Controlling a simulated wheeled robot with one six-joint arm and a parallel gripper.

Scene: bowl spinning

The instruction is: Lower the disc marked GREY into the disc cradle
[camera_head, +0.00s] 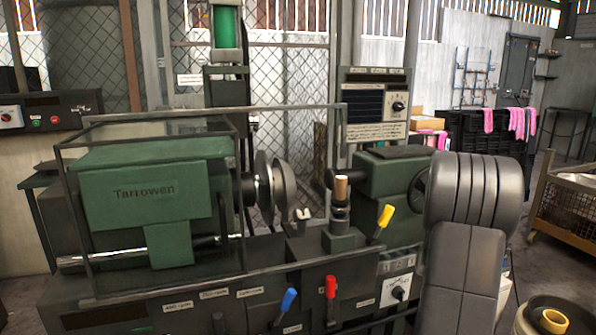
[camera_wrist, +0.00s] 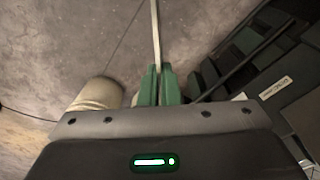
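In the wrist view my gripper (camera_wrist: 159,72) has its two green fingers closed on a thin, pale disc (camera_wrist: 155,35) seen edge-on. The disc stretches up from the fingertips to the top of the picture. Its face is turned away, so no GREY marking can be read. I cannot make out the disc cradle for certain in either view. In the head view my grey arm fills the right middle and my gripper is out of sight.
A green lathe (camera_head: 148,195) marked Tarrowen stands across the left and middle, with blue (camera_head: 289,299), red (camera_head: 331,287) and yellow (camera_head: 385,217) levers. A tan ring (camera_head: 553,318) shows at the lower right. A beige cylinder (camera_wrist: 97,93) stands left of the fingers.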

